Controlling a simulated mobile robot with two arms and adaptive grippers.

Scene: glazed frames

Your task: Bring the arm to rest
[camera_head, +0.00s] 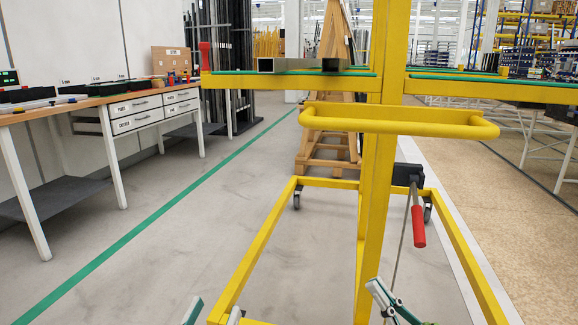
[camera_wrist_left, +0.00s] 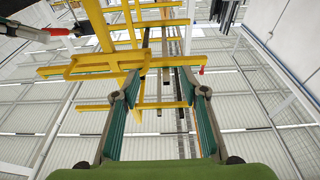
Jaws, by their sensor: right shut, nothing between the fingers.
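My left gripper (camera_head: 213,311) shows only as fingertips at the bottom edge of the head view, left of the cart's post. In the left wrist view my left gripper (camera_wrist_left: 158,76) has its two teal-padded fingers well apart, with nothing held between them. My right gripper (camera_head: 384,297) is at the bottom edge of the head view, right of the post, shut and empty. Most of both arms is out of view. A yellow cart (camera_head: 374,190) stands directly ahead, with a crossbar handle (camera_head: 400,124) and green-topped arms (camera_head: 222,84).
A grey metal profile (camera_head: 300,65) lies on the cart's left arm. A black winch (camera_head: 407,174) with a red handle (camera_head: 418,226) hangs on the post. A workbench (camera_head: 85,105) stands at the left. The floor (camera_head: 190,225) between bench and cart is clear.

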